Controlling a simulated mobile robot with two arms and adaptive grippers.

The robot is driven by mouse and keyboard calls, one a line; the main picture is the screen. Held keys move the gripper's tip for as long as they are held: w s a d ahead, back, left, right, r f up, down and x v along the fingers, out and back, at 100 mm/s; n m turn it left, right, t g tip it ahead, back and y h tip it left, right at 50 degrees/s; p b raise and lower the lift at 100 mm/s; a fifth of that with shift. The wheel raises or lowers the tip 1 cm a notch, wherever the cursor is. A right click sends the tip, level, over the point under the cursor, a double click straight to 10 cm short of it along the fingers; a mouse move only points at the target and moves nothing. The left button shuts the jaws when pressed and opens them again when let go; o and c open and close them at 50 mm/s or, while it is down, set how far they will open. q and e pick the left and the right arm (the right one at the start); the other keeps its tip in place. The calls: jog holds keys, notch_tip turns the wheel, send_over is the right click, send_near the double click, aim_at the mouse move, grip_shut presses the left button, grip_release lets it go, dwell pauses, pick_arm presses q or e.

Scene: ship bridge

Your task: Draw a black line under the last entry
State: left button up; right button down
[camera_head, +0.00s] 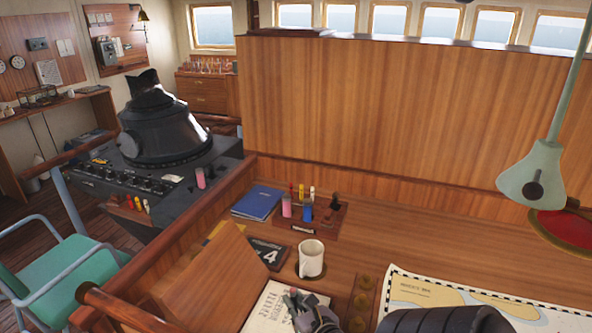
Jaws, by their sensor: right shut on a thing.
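A cream sheet with rows of dark writing (263,309) lies on the desk at the bottom centre, partly cut off by the frame edge. My right gripper (297,297) is over its right side, with the dark arm coming in from the bottom right. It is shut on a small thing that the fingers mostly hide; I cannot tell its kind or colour. Whether it touches the paper is unclear. No black line can be made out on the visible part of the sheet. My left gripper is not in view.
A white mug (311,258) stands just beyond the gripper. Behind it is a wooden holder (327,222) with coloured pens. A blue book (257,201), a tilted wooden panel (225,280), a chart (430,293) and a green lamp (533,180) surround it. The desk's middle right is clear.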

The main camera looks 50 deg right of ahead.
jog(key=shift+w+a, duration=0.1)
jog(key=shift+w, duration=0.25)
jog(key=shift+w, duration=0.1)
jog(key=shift+w+a+p, duration=0.15)
jog(key=shift+w+p, duration=0.25)
jog(key=shift+p, duration=0.05)
jog(key=shift+w, duration=0.1)
jog(key=shift+w+a, duration=0.15)
jog(key=shift+w, duration=0.3)
jog(key=shift+w, duration=0.1)
dwell(0.4)
jog(key=shift+w+a, duration=0.15)
jog(key=shift+w, duration=0.3)
jog(key=shift+w, duration=0.1)
